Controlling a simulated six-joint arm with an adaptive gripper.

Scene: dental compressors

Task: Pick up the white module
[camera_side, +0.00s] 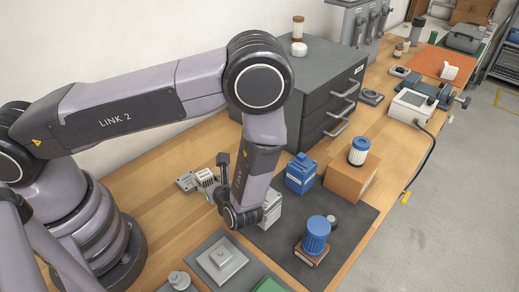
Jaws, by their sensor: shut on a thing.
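The white module (272,208) is a pale, boxy block at the left part of the dark mat, just right of my wrist. Its left side is hidden behind my arm. My gripper (256,214) is low over the mat beside the module and shut on it. The fingers are mostly hidden by the wrist, so the contact itself does not show. I cannot tell whether the module touches the mat.
A blue box (300,173), a cardboard box (350,180) bearing a blue-and-white filter (358,151), and a blue ribbed cylinder (316,235) stand near. A grey metal part (190,181) lies left of my wrist. A dark drawer cabinet (310,85) stands behind.

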